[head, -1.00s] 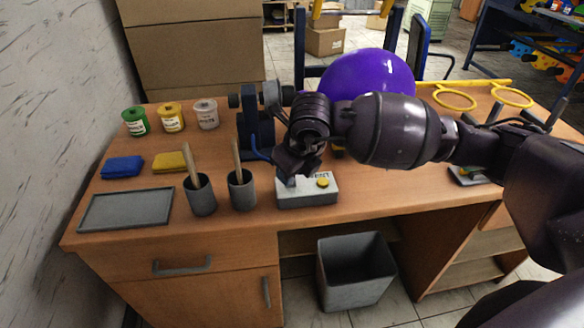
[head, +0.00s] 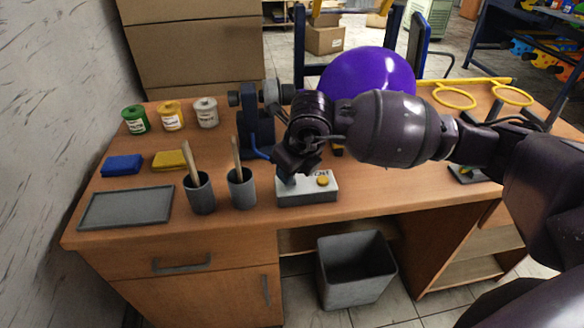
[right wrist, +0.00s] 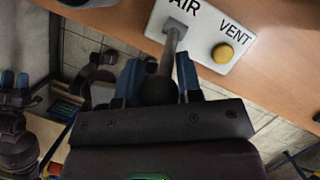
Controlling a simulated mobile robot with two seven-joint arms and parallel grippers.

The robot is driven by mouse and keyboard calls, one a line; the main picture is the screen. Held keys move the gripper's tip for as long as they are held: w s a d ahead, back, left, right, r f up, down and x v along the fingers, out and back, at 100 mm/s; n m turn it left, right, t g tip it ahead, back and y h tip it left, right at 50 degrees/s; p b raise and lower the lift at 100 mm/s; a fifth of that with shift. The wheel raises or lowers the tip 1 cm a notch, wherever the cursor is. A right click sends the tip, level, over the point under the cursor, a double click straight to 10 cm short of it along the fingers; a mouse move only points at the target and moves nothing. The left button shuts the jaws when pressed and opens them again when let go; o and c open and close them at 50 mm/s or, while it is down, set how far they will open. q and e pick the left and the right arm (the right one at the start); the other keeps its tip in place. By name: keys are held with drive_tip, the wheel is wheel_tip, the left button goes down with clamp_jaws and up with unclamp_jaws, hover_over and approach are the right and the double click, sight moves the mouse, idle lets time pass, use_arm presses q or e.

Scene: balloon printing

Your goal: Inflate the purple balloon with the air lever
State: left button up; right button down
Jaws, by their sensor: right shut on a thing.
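The purple balloon (head: 370,70) is large and round at the back of the desk; my right arm hides its lower part. The grey control box (head: 308,190) sits near the desk's front edge. In the right wrist view the box's white top (right wrist: 206,30) reads AIR and VENT, with a yellow button (right wrist: 223,53) by VENT. The air lever (right wrist: 172,45) sticks out beside AIR. My right gripper (right wrist: 158,82) is shut around the lever's dark knob (right wrist: 157,90). In the head view this gripper (head: 291,174) is at the box's left side.
Two grey cups (head: 242,190) with brushes stand left of the box. A grey tray (head: 125,208), cloths and paint jars (head: 171,118) are further left. A yellow frame with rings (head: 455,98) is at the back right. A bin (head: 355,270) stands below.

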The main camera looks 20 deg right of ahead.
drive_tip(key=c, duration=1.1)
unclamp_jaws()
drive_tip(key=shift+s+a+f, duration=0.1)
drive_tip(key=shift+a+f, duration=0.05)
drive_tip(key=shift+f, duration=0.05)
drive_tip(key=o, duration=0.3)
drive_tip(key=shift+r, duration=0.1)
drive_tip(key=shift+r, duration=0.5)
drive_tip(key=p+v, duration=0.1)
drive_tip(key=v, duration=0.9)
drive_tip(key=shift+f, duration=0.1)
